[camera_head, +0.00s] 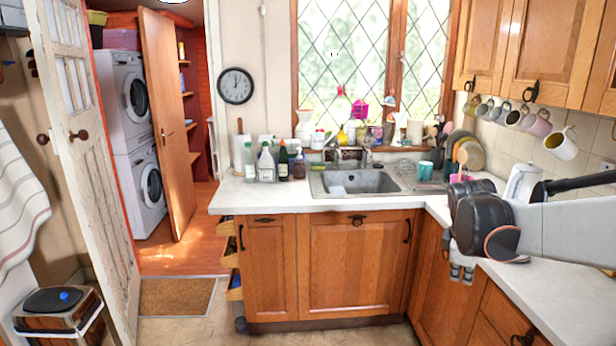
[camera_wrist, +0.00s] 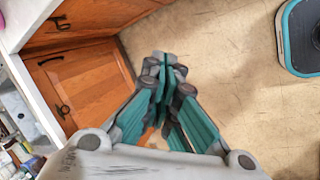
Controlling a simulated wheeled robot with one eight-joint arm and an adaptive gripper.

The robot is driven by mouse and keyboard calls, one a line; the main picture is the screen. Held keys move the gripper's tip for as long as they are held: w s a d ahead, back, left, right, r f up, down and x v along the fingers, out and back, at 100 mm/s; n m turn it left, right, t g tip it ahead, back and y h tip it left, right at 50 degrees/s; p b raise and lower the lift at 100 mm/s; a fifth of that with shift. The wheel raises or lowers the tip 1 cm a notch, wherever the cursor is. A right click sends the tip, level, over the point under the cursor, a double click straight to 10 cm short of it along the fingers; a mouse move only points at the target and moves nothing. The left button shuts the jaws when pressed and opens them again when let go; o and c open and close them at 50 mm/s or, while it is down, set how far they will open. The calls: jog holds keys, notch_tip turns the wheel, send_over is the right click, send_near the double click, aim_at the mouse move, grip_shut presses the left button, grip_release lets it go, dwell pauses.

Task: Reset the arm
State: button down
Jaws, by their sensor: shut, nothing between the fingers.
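My arm comes in from the right in the head view, over the right-hand counter. My gripper (camera_head: 461,273) hangs down in front of the right-hand cabinets, below the counter's edge. In the wrist view my gripper (camera_wrist: 168,62) has its teal-lined fingers drawn together at the tips. It is shut and nothing shows between the fingers. The floor lies beyond the fingertips, with wooden cabinet doors (camera_wrist: 82,83) to the left. My gripper looks clear of the doors.
The white counter (camera_head: 290,196) runs left and turns along the right wall. The sink (camera_head: 350,183) is under the window, with bottles (camera_head: 266,163) at its left. Mugs (camera_head: 560,144) hang at the upper right. The floor (camera_head: 180,325) in front is mostly open.

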jog(key=s+a+m+t+y, duration=0.1)
jog(key=s+a+m+t, duration=0.1)
jog(key=s+a+m, duration=0.3)
jog(key=s+a+r+m+t+y, duration=0.1)
jog(key=s+a+m+y, duration=0.1)
jog(key=s+a+m, duration=0.4)
jog(key=shift+s+a+t, duration=0.4)
jog(key=shift+s+a, duration=2.05)
jog(key=shift+s, duration=4.15)
